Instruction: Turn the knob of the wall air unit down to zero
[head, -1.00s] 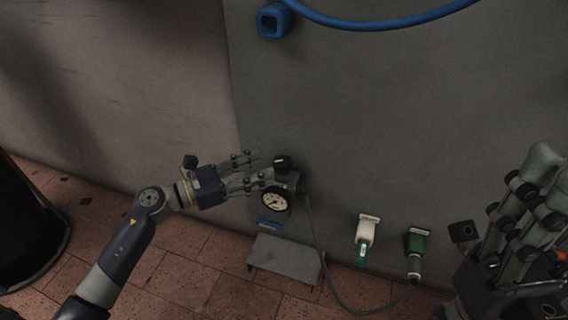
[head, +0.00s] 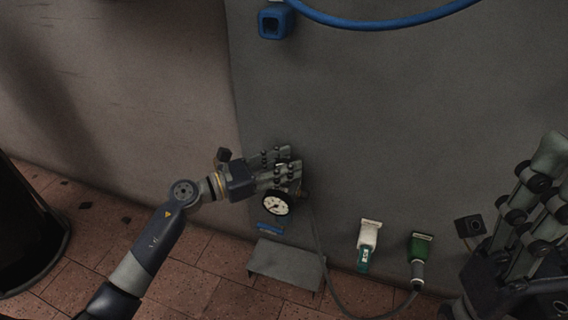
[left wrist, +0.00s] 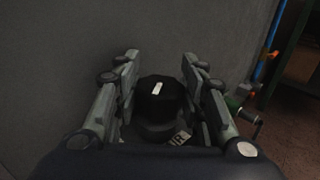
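The knob (left wrist: 158,98) is black with a white mark and sits in the middle of the left wrist view. The mark points up, leaning slightly right. My left gripper (head: 286,166) is at the air unit, its fingers on either side of the knob. Narrow gaps seem to show beside the knob, so it looks open; contact is not clear. In the head view the fingers hide the knob. The air unit's round white gauge (head: 276,204) shows just below the fingers. My right gripper (head: 540,190) is at the right edge, partly cut off and away from the unit.
A grey metal step or bracket (head: 287,264) is below the unit. A hose (head: 322,255) runs from the unit to a green-headed tool (head: 420,246); a white tool (head: 369,234) hangs beside it. A blue hose (head: 385,22) hangs above. A dark bin stands at left.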

